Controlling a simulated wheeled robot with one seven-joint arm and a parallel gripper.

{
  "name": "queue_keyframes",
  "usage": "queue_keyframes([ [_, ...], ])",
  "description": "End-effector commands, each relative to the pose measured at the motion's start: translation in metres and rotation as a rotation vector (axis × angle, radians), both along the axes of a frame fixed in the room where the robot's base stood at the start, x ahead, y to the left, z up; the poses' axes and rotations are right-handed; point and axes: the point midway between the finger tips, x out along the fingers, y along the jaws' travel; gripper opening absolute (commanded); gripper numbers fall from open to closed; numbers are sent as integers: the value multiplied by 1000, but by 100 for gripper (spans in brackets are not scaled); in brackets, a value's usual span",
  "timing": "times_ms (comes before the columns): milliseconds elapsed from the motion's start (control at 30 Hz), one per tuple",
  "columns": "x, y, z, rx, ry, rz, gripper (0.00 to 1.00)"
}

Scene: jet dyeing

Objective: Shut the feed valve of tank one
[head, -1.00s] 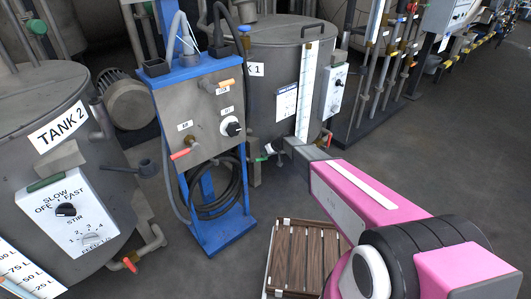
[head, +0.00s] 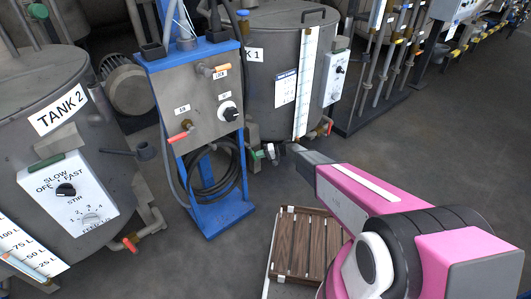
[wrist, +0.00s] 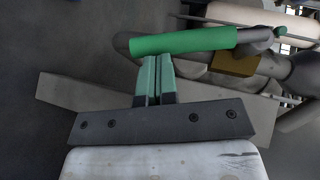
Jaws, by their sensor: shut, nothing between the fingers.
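Tank one (head: 268,95) is the grey drum behind the blue stand, with its label partly hidden. A valve with a green lever (wrist: 190,41) and a brass body (wrist: 234,64) fills the upper part of the wrist view. The lever lies nearly level across that picture. In the head view the green lever (head: 258,154) is small, low at the foot of tank one. My gripper (wrist: 157,58) is shut and empty. Its fingertips are right at the lever's near edge, toward its free end; I cannot tell whether they touch it.
A blue stand (head: 228,208) with a control box and coiled hose stands left of the valve. Tank two (head: 40,110) is at far left. A wooden slatted pallet (head: 307,245) lies below my arm. A red-handled valve (head: 328,126) is right of the green one. Open floor lies right.

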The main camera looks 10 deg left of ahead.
Motion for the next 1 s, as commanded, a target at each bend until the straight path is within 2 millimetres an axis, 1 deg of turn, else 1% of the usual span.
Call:
queue_keyframes([
  [33, 1, 7, -8, 53, 62, 1, 0],
  [100, -4, 12, -8, 100, 118, 1, 0],
  [267, -11, 20, -12, 164, 194, 0, 0],
  [500, -19, 27, -14, 161, 189, 0, 0],
  [1000, -23, 30, -16, 157, 187, 4, 0],
])
